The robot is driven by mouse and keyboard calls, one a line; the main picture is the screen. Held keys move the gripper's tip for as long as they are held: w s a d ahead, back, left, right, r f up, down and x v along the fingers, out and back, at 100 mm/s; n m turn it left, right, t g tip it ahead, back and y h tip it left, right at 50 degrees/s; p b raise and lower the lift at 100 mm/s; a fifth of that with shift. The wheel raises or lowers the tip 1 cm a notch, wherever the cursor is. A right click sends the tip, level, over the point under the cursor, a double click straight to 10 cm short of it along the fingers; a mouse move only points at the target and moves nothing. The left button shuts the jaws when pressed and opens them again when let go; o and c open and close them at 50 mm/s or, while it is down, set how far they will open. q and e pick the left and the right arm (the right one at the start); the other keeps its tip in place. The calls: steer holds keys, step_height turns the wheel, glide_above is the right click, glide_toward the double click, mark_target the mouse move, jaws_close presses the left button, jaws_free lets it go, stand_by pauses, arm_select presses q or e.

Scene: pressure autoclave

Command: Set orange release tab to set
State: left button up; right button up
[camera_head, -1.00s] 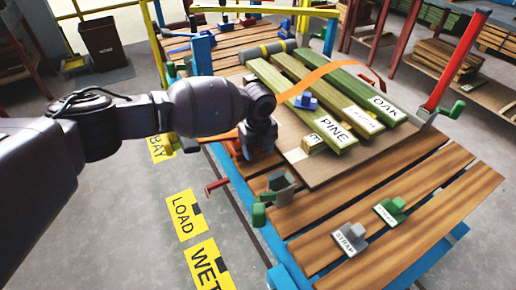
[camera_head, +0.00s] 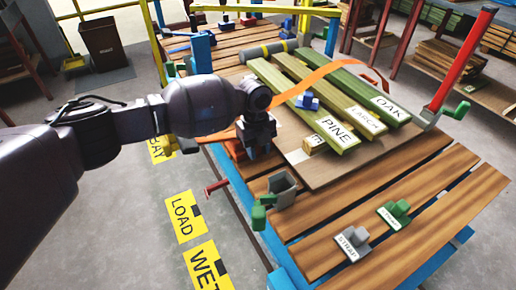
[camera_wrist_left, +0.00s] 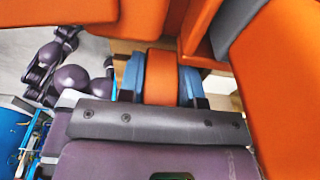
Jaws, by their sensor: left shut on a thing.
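My left gripper (camera_head: 257,150) is at the left edge of the loaded board stack, beside an orange mechanism (camera_head: 234,150). Its fingertips are mostly hidden by the wrist in the head view. In the left wrist view, the gripper's two blue-padded fingers (camera_wrist_left: 160,78) are shut on an orange tab (camera_wrist_left: 161,76), one on each side of it. I cannot read the tab's setting; no marking on it shows. My right gripper is in neither view.
Larger orange parts (camera_wrist_left: 285,70) surround the gripper closely in the wrist view. An orange strap (camera_head: 318,76) crosses boards labelled PINE (camera_head: 336,132), LARCH and OAK. A grey bracket (camera_head: 282,190) with a green handle stands in front. Grey STRAP (camera_head: 353,242) and green blocks sit on the slats.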

arm_select(q)
steer(key=o, duration=0.9)
steer(key=r, duration=0.3)
steer(key=r+p, duration=0.1)
steer(key=r, duration=0.3)
steer(key=w+r, duration=0.1)
steer(key=r, duration=0.2)
steer(key=shift+a+r+p, duration=0.35)
steer(key=shift+a+p, duration=0.05)
